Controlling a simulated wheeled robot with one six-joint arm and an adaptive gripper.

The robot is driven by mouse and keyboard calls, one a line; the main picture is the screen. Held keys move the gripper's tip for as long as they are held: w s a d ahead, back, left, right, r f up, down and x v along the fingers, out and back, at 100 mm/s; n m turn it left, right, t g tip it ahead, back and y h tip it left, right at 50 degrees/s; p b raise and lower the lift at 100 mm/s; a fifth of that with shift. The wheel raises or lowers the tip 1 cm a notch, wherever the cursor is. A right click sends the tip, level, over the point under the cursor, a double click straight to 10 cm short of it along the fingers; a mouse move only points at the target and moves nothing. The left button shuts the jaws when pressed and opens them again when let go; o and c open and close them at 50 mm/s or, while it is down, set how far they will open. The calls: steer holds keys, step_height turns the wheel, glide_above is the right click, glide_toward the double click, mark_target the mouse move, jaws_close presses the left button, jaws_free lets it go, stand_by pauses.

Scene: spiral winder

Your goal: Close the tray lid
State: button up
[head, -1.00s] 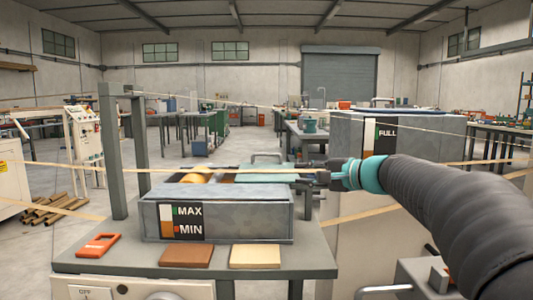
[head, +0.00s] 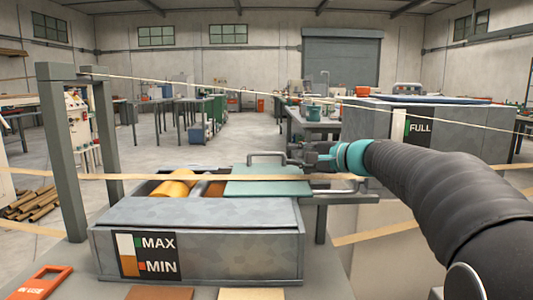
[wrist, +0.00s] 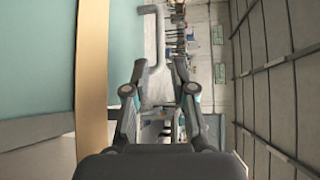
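The grey tray (head: 199,254) stands on the bench with a MAX/MIN label on its front. Its flat teal lid (head: 268,181) lies over the right part of the opening; the left part is uncovered, showing a yellow roller (head: 174,188). A grey bar handle (head: 266,154) rises at the lid's back edge, and a bent grey handle also shows in the wrist view (wrist: 155,38). My gripper (head: 297,158) is behind the lid at its back right, by the handle. In the wrist view its fingers (wrist: 160,82) are apart, with the handle near them; contact is unclear.
A grey post frame (head: 73,150) stands at the left. A large FULL-labelled tank (head: 455,135) stands at the right. An orange tool (head: 40,283) lies at the front left.

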mark_target(269, 154)
steer(key=p+x, duration=0.1)
steer(key=x, duration=0.9)
steer(key=shift+w+a+f, duration=0.1)
steer(key=shift+w+a, duration=0.15)
steer(key=shift+a, duration=0.05)
jaws_close()
